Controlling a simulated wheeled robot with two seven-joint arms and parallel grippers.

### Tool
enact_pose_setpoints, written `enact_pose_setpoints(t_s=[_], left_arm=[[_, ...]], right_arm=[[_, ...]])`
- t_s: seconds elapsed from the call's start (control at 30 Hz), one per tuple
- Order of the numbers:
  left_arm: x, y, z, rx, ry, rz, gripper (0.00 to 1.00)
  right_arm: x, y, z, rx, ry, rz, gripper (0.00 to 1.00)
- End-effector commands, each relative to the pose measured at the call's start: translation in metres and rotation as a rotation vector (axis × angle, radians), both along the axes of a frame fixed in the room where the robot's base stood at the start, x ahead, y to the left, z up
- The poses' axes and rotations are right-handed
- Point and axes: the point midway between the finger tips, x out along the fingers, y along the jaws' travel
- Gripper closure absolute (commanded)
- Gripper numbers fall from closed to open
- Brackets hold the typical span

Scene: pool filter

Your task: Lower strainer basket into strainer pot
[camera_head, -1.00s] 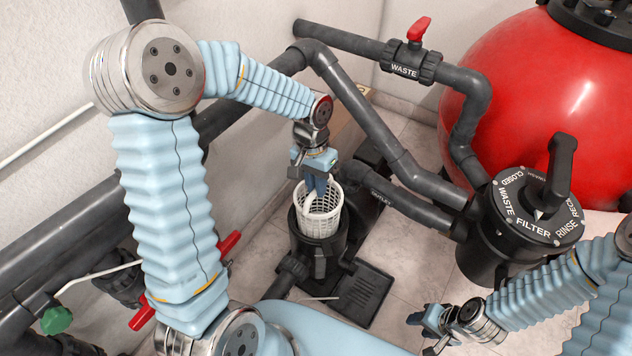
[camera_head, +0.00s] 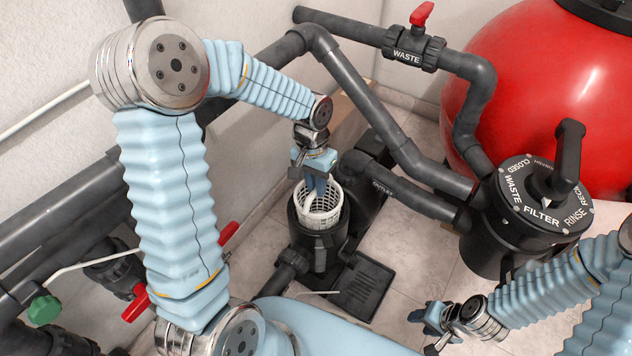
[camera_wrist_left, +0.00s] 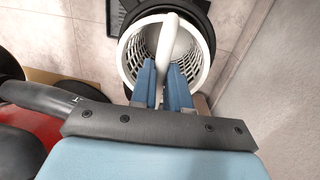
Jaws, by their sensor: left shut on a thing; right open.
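The white strainer basket (camera_head: 320,214) sits partly inside the black strainer pot (camera_head: 318,244), with its upper part standing above the pot's rim. My left gripper (camera_head: 316,186) is above the basket, shut on its handle. In the left wrist view the white handle (camera_wrist_left: 169,45) runs between the blue fingers of my left gripper (camera_wrist_left: 163,95), and the basket (camera_wrist_left: 130,62) lies below, with the dark pot rim (camera_wrist_left: 203,12) around it. How deep the basket's bottom reaches is hidden. My right gripper (camera_head: 428,316) is open and empty at the lower right, over the floor.
Grey pipes (camera_head: 385,140) run behind and right of the pot. The multiport valve (camera_head: 540,215) and red tank (camera_head: 530,80) stand at the right. Red-handled valves (camera_head: 136,305) are at the left. A black base plate (camera_head: 362,287) lies in front of the pot.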

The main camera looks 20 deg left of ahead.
Motion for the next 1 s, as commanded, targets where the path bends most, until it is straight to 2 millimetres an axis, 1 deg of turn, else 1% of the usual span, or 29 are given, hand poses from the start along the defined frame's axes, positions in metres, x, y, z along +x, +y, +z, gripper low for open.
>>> enact_pose_setpoints(t_s=[0.03,1.0], left_arm=[[0.0,0.0,-0.007,0.0,0.0,0.0,1.0],[0.0,0.0,-0.048,0.0,0.001,0.0,1.0]], right_arm=[[0.003,0.001,-0.01,0.0,-0.001,-0.001,0.57],[0.002,0.005,-0.037,0.009,0.003,0.007,0.57]])
